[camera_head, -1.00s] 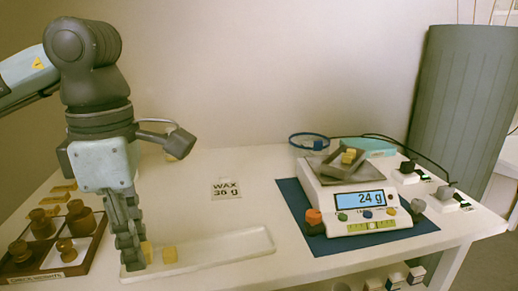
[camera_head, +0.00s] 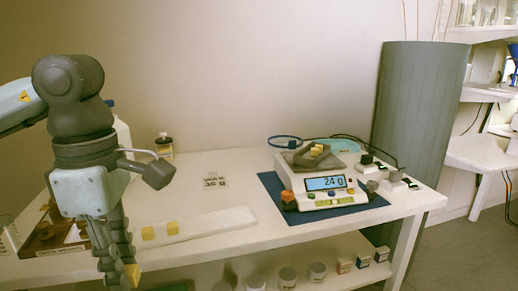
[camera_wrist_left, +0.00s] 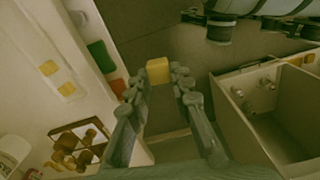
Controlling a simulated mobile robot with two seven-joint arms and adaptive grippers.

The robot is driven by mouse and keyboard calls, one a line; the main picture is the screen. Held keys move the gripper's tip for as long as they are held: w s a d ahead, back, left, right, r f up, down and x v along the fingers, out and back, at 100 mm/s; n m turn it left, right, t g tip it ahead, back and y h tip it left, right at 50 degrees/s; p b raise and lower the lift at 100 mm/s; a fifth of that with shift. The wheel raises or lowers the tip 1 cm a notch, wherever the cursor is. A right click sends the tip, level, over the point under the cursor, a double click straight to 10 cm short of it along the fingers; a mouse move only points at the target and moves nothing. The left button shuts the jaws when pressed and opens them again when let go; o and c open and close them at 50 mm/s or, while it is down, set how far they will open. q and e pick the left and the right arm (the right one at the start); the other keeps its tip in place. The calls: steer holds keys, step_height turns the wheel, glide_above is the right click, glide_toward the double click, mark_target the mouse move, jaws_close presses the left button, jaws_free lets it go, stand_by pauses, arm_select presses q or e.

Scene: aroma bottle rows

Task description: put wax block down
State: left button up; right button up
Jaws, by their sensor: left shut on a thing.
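My left gripper (camera_head: 128,276) is shut on a yellow wax block (camera_head: 134,272), which shows between its fingertips in the left wrist view (camera_wrist_left: 158,70). The gripper hangs in front of the table's front edge, clear of the tabletop. A card (camera_head: 214,181) reads "WAX" and seemingly 36 g. My right gripper is out of view.
A wooden weight box (camera_wrist_left: 82,140) stands at the table's left. In the wrist view, an open-topped bin (camera_wrist_left: 225,98) is at the right, below the gripper. Several jars and small boxes (camera_head: 344,265) stand on the lower shelf.

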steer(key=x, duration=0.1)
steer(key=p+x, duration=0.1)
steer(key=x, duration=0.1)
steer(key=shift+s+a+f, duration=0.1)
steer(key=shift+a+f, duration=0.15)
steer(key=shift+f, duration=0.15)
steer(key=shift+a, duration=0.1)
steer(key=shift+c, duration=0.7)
arm_select(q)
steer(key=w+f+m, duration=0.5)
steer(key=f+m, duration=0.2)
steer(key=m, duration=0.3)
steer(key=w+f+m, duration=0.4)
steer(key=f+m, duration=0.3)
steer(key=m, duration=0.3)
steer(key=shift+w+f, duration=0.25)
steer(key=shift+w, duration=0.1)
